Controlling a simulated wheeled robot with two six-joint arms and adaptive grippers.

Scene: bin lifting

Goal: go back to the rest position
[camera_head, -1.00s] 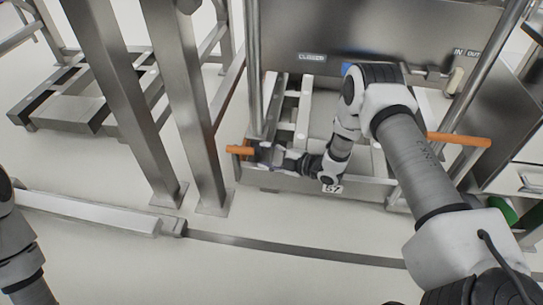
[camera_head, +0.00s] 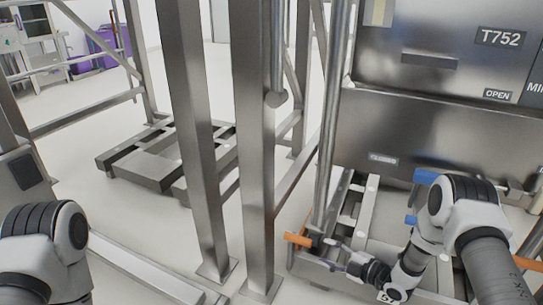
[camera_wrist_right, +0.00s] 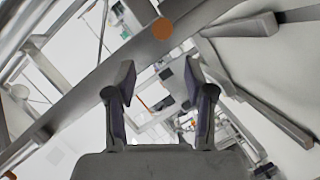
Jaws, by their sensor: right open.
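My right gripper (camera_head: 328,245) is by the left orange handle (camera_head: 298,239) of the low metal bin frame (camera_head: 345,278). In the right wrist view my right gripper (camera_wrist_right: 160,88) is open, with nothing between its fingers. A round orange end (camera_wrist_right: 162,28) shows beyond the fingertips there, apart from them. The right forearm covers part of the bin frame and its number label. My left arm (camera_head: 45,250) shows at the lower left; its gripper is out of view.
A steel cabinet marked T752 (camera_head: 440,55) stands behind the bin frame. Upright steel posts (camera_head: 255,150) stand left of my right gripper. A low metal platform (camera_head: 150,165) lies on the floor at the left. Open floor lies between the platform and my left arm.

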